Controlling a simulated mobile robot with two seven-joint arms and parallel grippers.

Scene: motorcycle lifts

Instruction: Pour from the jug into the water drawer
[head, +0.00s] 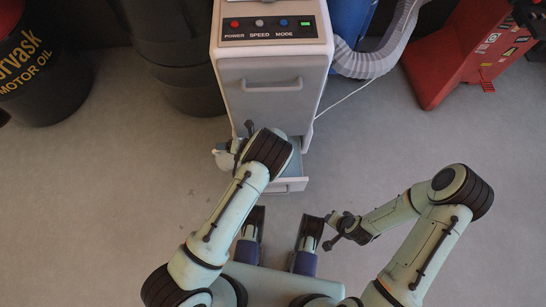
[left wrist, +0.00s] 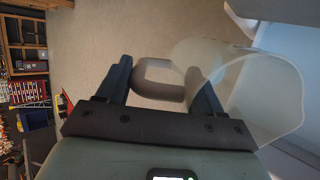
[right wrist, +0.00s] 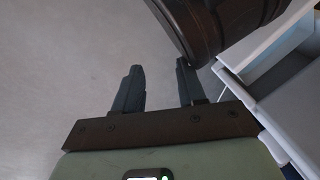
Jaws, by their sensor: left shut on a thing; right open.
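A translucent whitish jug (head: 224,159) shows in part at the left of the open water drawer (head: 291,185), mostly hidden by my left arm in the head view. My left gripper (left wrist: 160,80) is shut on the handle of the jug, whose clear body (left wrist: 268,98) fills the right of the left wrist view. The drawer is pulled out low at the front of a white machine (head: 272,95); its inside is partly hidden by my left arm. The drawer also shows in the right wrist view (right wrist: 240,57). My right gripper (head: 333,230) is open and empty, right of the drawer.
The machine has a panel of buttons (head: 268,26) and a handle on its front. A ribbed hose (head: 362,63) and a red stand (head: 445,65) are to its right. Dark drums (head: 40,70) stand at the left. The floor at right is clear.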

